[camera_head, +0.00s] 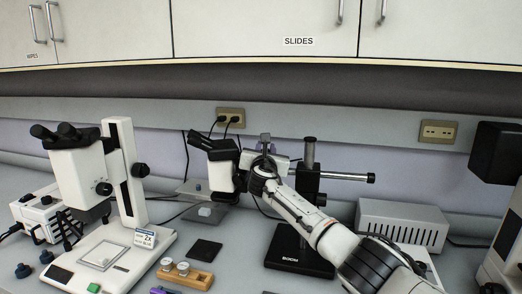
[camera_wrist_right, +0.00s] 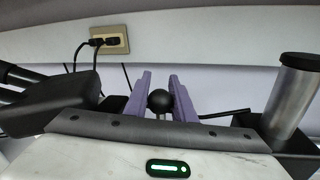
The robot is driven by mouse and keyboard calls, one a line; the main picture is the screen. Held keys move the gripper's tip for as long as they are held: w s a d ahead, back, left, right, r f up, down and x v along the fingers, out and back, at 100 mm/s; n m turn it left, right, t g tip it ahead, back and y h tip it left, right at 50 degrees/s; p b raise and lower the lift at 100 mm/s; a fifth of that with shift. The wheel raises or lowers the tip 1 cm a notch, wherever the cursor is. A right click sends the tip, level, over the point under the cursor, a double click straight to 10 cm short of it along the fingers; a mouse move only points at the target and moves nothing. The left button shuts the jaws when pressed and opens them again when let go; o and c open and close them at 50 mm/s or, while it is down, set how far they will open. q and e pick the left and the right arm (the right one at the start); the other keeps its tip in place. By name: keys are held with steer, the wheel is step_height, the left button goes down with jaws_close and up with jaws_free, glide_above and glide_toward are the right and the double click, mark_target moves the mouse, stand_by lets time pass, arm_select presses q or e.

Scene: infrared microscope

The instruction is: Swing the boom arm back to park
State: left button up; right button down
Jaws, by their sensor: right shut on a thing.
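The boom stand has a black base (camera_head: 290,262) labelled BOOM, an upright post (camera_head: 310,160) and a horizontal metal boom arm (camera_head: 345,176) whose free end sticks out to the right. Its microscope head (camera_head: 222,165) with dark eyepieces hangs on the left side, over a grey plate with a small clear block. My right gripper (camera_head: 264,148) reaches up from the lower right and is at the boom between head and post. In the right wrist view the purple fingers (camera_wrist_right: 160,88) are shut on a round black knob (camera_wrist_right: 160,101).
A large white microscope (camera_head: 85,175) stands at the left. A wooden slide holder (camera_head: 185,276) and a dark pad (camera_head: 206,250) lie in front. A vented grey box (camera_head: 403,220) is at the right, with a dark box (camera_head: 497,150) beyond. Cables (camera_head: 187,150) hang from the wall outlet.

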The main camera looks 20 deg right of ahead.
steer(key=c, duration=1.5)
jaws_free()
steer(key=shift+p+v, duration=0.55)
steer(key=shift+v, duration=4.55)
steer(key=shift+d, duration=0.1)
